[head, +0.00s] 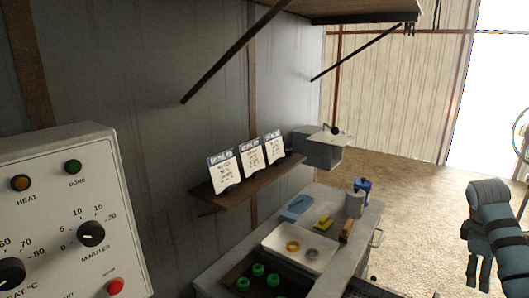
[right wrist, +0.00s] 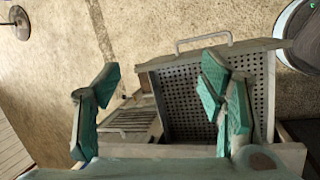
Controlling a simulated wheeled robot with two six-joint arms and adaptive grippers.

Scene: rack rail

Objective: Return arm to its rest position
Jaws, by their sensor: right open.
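My right arm comes in at the right edge of the head view, with its gripper (head: 479,284) pointing down, clear of the counter to its left. In the right wrist view the right gripper (right wrist: 160,88) has its two green fingers spread wide with nothing between them. Beyond the fingers is a perforated metal basket (right wrist: 205,95) with a handle. My left gripper and arm do not show.
A control panel (head: 70,215) with dials is on the left wall. A shelf (head: 235,193) holds three cards. Open floor (head: 420,190) lies right of the counter.

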